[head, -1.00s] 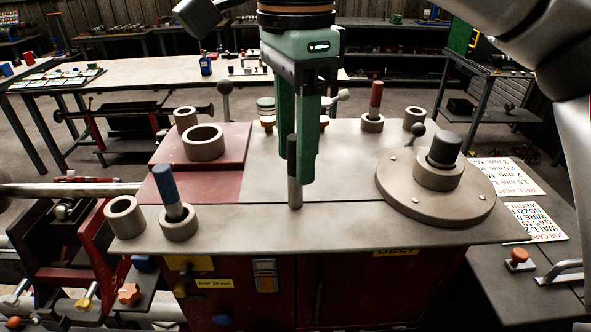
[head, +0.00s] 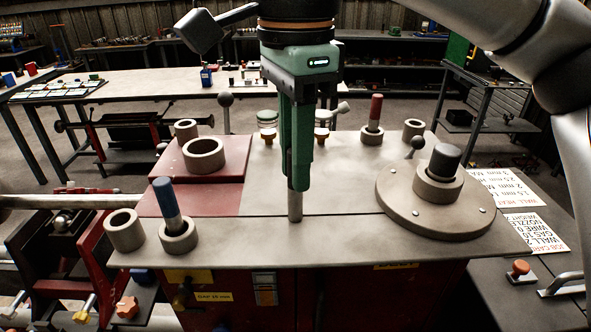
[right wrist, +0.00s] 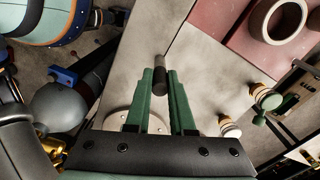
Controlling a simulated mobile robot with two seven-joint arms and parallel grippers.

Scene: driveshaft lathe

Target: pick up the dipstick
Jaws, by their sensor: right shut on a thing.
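The dipstick (head: 295,207) is a thin grey rod with a darker upper part, standing upright on the pale top plate (head: 330,235) near the middle of the machine cover. My right gripper (head: 297,188) is over it from above, shut on its upper part, which the fingers hide in the head view. In the right wrist view the dipstick (right wrist: 161,75) shows between the two green fingertips of my right gripper (right wrist: 160,82). Its lower end appears to touch the plate still. My left gripper is not in view.
A blue-topped pin (head: 166,202) in a ring stands front left, a red-topped pin (head: 375,113) back right. A round disc (head: 400,215) with a dark-topped post (head: 444,162) is to the right. Rings (head: 204,155) stand at left. The plate around the dipstick is clear.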

